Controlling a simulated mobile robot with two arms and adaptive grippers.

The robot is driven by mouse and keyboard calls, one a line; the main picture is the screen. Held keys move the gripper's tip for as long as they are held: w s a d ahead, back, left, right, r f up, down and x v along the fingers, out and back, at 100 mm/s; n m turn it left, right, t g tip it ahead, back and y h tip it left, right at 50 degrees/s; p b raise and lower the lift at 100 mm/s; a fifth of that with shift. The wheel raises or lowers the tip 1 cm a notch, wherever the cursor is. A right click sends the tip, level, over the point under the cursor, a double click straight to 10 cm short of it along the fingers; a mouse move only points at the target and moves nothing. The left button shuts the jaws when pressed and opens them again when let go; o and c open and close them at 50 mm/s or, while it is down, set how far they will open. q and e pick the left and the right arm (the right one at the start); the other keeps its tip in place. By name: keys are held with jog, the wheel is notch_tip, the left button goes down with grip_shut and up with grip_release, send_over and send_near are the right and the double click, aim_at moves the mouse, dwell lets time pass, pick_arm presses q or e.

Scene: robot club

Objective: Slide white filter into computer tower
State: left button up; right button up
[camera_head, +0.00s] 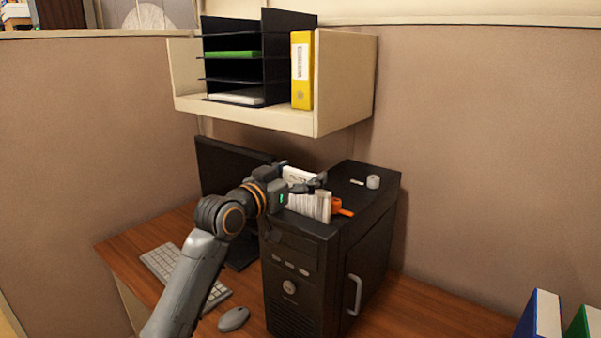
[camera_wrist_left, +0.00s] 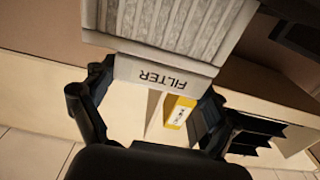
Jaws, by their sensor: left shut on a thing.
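The white filter (camera_head: 309,203) stands at the top of the black computer tower (camera_head: 300,255), its pleated side showing. Whether its lower edge is inside a slot cannot be told. My left gripper (camera_head: 302,186) is at the filter's upper part, shut on it. In the left wrist view the filter (camera_wrist_left: 165,68) shows its pleats and a label reading FILTER, with the fingers of my left gripper (camera_wrist_left: 150,100) on either side of the labelled edge. My right gripper is not in view.
An orange object (camera_head: 340,206) and a small grey cylinder (camera_head: 373,181) are on the tower's top. A monitor (camera_head: 222,165), keyboard (camera_head: 165,262) and mouse (camera_head: 234,319) are to the left. A shelf (camera_head: 345,85) with a yellow binder (camera_head: 302,70) hangs above.

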pick_arm(q)
jog(key=shift+f, duration=0.5)
jog(key=shift+f+b, duration=1.25)
jog(key=shift+f, duration=0.45)
dwell(0.5)
jog(key=shift+f, duration=0.2)
dwell(0.5)
jog(key=o, duration=1.1)
jog(key=shift+o, duration=0.2)
jog(key=shift+r, duration=0.15)
jog(key=shift+r+p, duration=3.1)
jog(key=shift+r, duration=0.3)
